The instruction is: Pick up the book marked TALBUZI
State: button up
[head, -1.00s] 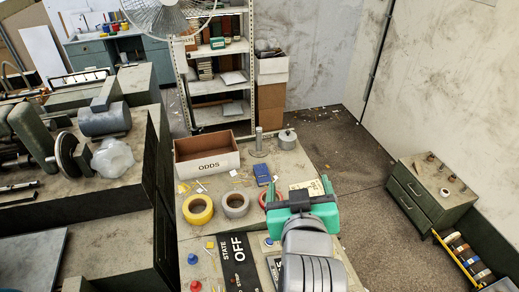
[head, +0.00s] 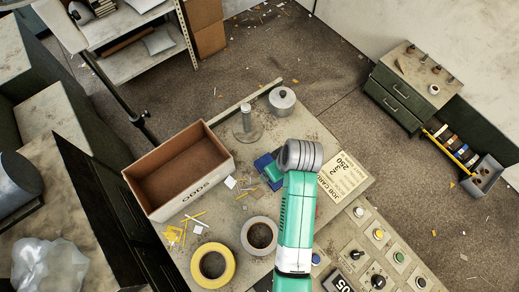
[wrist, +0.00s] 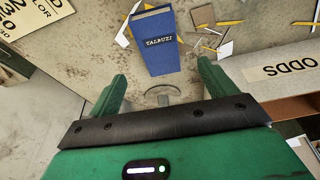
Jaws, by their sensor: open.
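In the head view the blue book (head: 262,161) shows only in part, left of my wrist. A green part of my gripper (head: 274,172) covers some of it.
The ODDS box (head: 180,175) stands left of the book. Paper scraps and pencils surround the book.

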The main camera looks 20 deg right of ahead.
jog(key=shift+s+d+f, duration=0.1)
jog(key=shift+s+f, duration=0.1)
jog(key=x, duration=0.7)
jog(key=shift+w+f, duration=0.15)
jog(key=shift+w, duration=0.15)
jog(key=c, duration=1.1)
jog(key=shift+r, duration=0.45)
jog(key=shift+c, duration=0.2)
jog(key=v, duration=0.3)
jog(key=shift+s, duration=0.1)
jog(key=s, duration=0.5)
jog(key=s+d, duration=0.1)
jog(key=s, duration=0.4)
jog(key=s+r, duration=0.1)
jog(key=s, duration=0.4)
jog(key=shift+d+r, duration=0.1)
jog(key=shift+d, duration=0.25)
